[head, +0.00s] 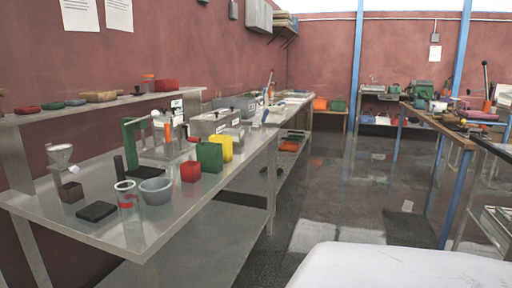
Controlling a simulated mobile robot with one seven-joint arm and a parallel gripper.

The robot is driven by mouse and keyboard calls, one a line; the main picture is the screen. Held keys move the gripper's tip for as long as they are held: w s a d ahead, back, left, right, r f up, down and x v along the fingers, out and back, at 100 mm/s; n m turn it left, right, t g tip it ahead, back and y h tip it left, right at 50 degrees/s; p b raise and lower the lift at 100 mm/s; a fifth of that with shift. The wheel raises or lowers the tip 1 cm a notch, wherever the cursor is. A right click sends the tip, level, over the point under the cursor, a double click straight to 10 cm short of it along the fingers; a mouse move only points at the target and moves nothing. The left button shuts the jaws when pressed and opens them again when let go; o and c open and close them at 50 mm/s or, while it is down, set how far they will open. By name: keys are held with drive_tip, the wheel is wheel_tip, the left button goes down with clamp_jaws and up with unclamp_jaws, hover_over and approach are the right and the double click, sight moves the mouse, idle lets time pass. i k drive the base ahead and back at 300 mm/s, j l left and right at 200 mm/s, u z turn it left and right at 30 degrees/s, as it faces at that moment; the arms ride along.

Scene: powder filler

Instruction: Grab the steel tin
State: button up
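I cannot single out a steel tin with certainty in the head view. A grey round bowl (156,191) stands near the front edge of the steel bench (190,218). Next to it is a clear cup with red markings (127,196). A red container (190,171), a green container (209,156) and a yellow container (226,148) stand in a row along the front edge, farther back. Steel-coloured boxy machines (214,122) stand behind them. My gripper is not in view.
A funnel (60,155) stands above a small dark box (71,192) at left. A flat black pad (96,211) lies near the front. A raised shelf (90,107) runs along the wall. Open floor (330,210) lies right of the bench; a wooden-topped workbench (438,122) is at far right.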

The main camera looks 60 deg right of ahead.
sight(238, 135)
drive_tip(key=z, duration=1.65)
drive_tip(key=i+l+u, duration=0.25)
drive_tip(key=i+l, duration=1.9)
drive_tip(key=l, duration=0.1)
